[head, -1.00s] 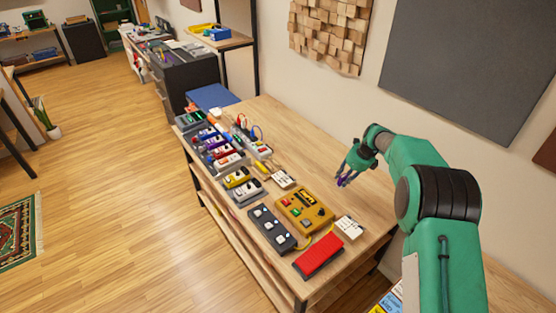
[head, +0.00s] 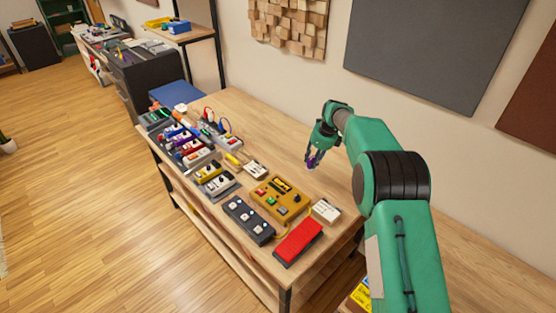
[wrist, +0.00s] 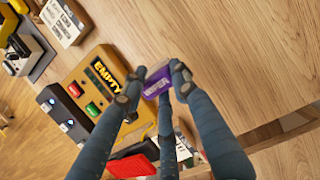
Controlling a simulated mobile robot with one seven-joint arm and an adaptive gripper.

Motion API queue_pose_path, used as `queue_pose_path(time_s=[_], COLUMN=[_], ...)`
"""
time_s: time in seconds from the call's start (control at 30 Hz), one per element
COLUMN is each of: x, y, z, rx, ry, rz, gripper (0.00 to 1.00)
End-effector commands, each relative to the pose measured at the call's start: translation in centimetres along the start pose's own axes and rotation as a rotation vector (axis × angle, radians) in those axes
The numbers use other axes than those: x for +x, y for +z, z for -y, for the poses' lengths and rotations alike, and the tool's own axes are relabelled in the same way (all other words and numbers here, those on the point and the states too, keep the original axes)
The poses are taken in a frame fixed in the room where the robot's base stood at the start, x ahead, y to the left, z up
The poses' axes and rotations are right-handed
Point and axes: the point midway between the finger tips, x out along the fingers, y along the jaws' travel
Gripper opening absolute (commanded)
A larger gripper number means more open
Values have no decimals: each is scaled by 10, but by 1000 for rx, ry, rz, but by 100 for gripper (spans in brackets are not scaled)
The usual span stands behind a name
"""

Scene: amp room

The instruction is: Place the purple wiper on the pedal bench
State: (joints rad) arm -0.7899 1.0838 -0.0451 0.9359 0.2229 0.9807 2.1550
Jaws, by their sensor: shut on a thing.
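The purple wiper (wrist: 157,86) is between the fingertips of my gripper (wrist: 155,84) in the wrist view, with pale lettering on its side. In the head view my gripper (head: 314,160) points down, and only a small purple patch of the wiper (head: 312,163) shows between its fingers. The gripper is shut on the wiper above the bare back part of the wooden pedal bench (head: 262,118). I cannot tell the exact height of the wiper over the bench top.
A yellow box marked EMPTY (head: 279,199), a red pedal (head: 298,242), a dark switch pedal (head: 247,219) and white cards (head: 326,210) lie near the bench's front end. Several small pedals (head: 190,146) line its left side. The wall side of the top is clear.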

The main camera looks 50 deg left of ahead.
Motion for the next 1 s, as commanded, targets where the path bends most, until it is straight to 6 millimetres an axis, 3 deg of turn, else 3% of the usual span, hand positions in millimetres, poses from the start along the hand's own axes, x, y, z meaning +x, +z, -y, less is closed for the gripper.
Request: queue_pose_path(time_s=[0.4,0.83,1.0], x=[52,57,71], y=[-15,-16,-20], z=[-2,-2,-3], rx=[1,1,1], ry=[1,1,2], rz=[0,0,-1], gripper=[1,1,1])
